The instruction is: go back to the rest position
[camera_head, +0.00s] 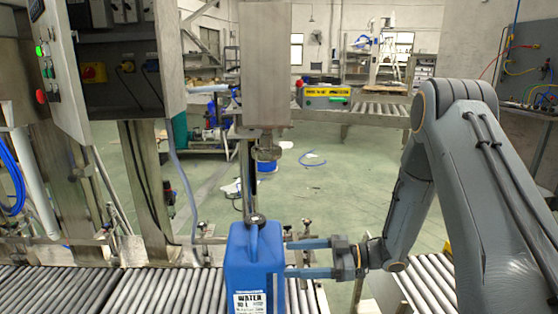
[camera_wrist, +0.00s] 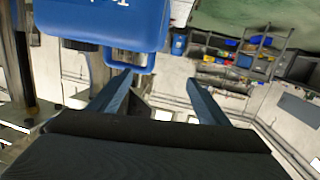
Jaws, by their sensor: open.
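A blue water canister (camera_head: 252,268) with a white label stands upright on the roller conveyor (camera_head: 150,292), under the metal filling head. My gripper (camera_head: 284,258) is at its right side with two blue-grey fingers apart, one above the other in the head view. The fingertips are close to the canister's right side; I cannot tell whether they touch it. In the wrist view my gripper (camera_wrist: 158,92) is open, with nothing between its fingers near the palm. The canister (camera_wrist: 110,22) fills the upper left there, beyond the left finger.
A grey metal column (camera_head: 264,65) with the filling nozzle stands above the canister. A control cabinet (camera_head: 60,70) with buttons is at the left. A second roller conveyor (camera_head: 430,280) lies beneath my arm. Green floor (camera_head: 345,190) is open behind.

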